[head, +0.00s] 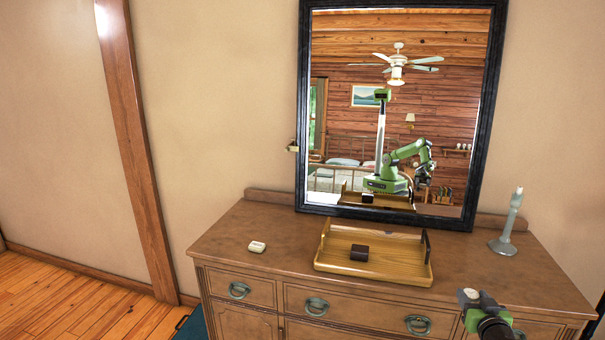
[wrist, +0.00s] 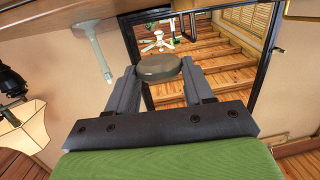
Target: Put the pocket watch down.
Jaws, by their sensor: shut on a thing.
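The pocket watch (wrist: 158,68) shows in the wrist view as a dull grey-brown, rounded flat thing. My gripper (wrist: 160,75) is shut on it, with one finger at each side of it. In the head view, the end of my arm shows at the lower right, in front of the dresser (head: 270,226). The fingertips and the watch cannot be made out there. The watch's underside and what lies directly below it are not shown.
On the dresser, a wooden tray (head: 400,268) holds a dark brown box (head: 359,252). A small whitish block (head: 257,247) lies to the left, and a grey candlestick (head: 508,225) stands to the right. A black-framed mirror (head: 395,110) rises behind. Bare top lies between tray and candlestick.

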